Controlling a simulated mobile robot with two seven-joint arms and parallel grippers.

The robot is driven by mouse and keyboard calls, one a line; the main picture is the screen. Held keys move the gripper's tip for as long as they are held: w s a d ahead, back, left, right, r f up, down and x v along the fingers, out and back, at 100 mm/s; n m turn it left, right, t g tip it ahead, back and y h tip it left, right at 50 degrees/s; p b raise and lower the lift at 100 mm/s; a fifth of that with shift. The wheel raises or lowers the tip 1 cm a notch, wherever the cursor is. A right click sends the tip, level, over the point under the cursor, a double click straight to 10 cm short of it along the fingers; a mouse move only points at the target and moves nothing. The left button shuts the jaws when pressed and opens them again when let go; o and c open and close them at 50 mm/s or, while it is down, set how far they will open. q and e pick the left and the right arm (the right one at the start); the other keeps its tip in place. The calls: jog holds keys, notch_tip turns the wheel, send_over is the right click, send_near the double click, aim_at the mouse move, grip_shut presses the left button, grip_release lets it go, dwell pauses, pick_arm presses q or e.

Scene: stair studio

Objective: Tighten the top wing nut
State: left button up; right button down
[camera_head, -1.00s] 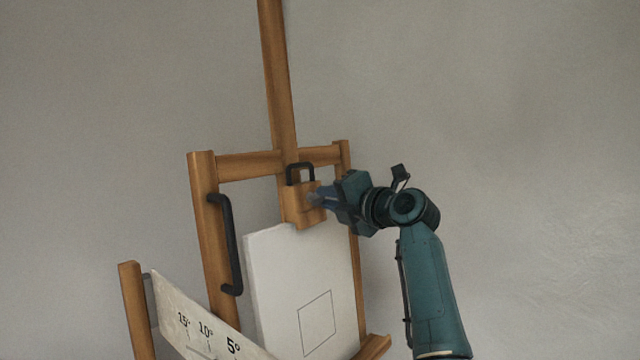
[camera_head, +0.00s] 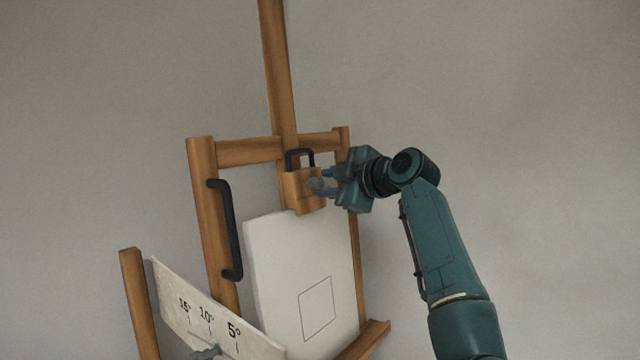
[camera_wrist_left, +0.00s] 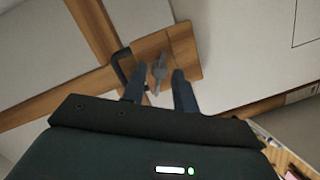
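The top wing nut (camera_head: 313,184) is small and grey, on the front of the wooden clamp block (camera_head: 300,200) above the canvas. It shows more clearly in the left wrist view (camera_wrist_left: 158,75). My left gripper (camera_head: 323,182) is just right of the block, pointing at the nut. In the left wrist view my left gripper (camera_wrist_left: 158,72) has its two blue fingers apart, one on each side of the nut, with gaps visible. How near the fingertips are in depth is hard to tell. My right gripper is not in view.
A black handle (camera_head: 287,160) arches over the block, close to the fingers. A white canvas (camera_head: 275,270) stands below. Another black handle (camera_head: 232,235) is on the left post. An angle scale plate (camera_head: 180,295) and another grey wing nut (camera_head: 207,352) are lower left.

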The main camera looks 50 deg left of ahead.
pick_arm(q)
jog(key=shift+d, duration=0.1)
jog(key=v, duration=0.3)
jog(key=w+v, duration=0.1)
jog(key=v, duration=0.1)
jog(key=shift+d+f, duration=0.2)
jog(key=shift+d, duration=0.25)
dwell(0.4)
